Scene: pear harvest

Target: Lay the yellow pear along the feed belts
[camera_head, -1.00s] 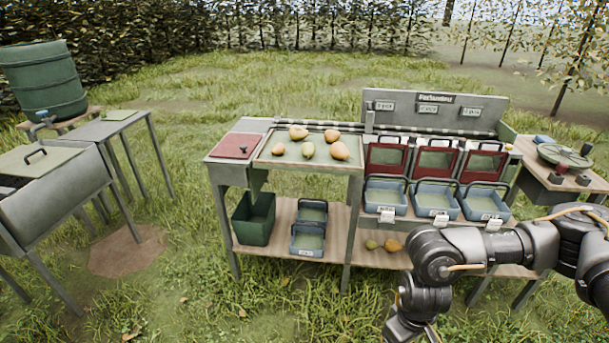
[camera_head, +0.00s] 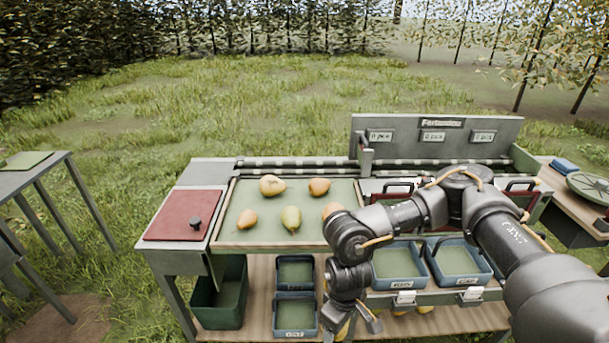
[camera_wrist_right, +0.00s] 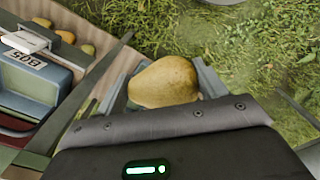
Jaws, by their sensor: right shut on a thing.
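My right gripper (camera_wrist_right: 165,85) is shut on a yellow pear (camera_wrist_right: 165,82), which sits between its fingers in the right wrist view. In the head view the right gripper (camera_head: 354,318) hangs low in front of the bench, and a bit of the yellow pear (camera_head: 343,328) shows beside it. The feed belts (camera_head: 300,164) run as a dark, light-marked strip along the back of the bench, behind the sorting tray. My arm hides part of their right side. My left gripper is not in view.
Blue bins (camera_head: 398,265) stand in front, partly behind my arm. A green crate (camera_head: 219,300) is below.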

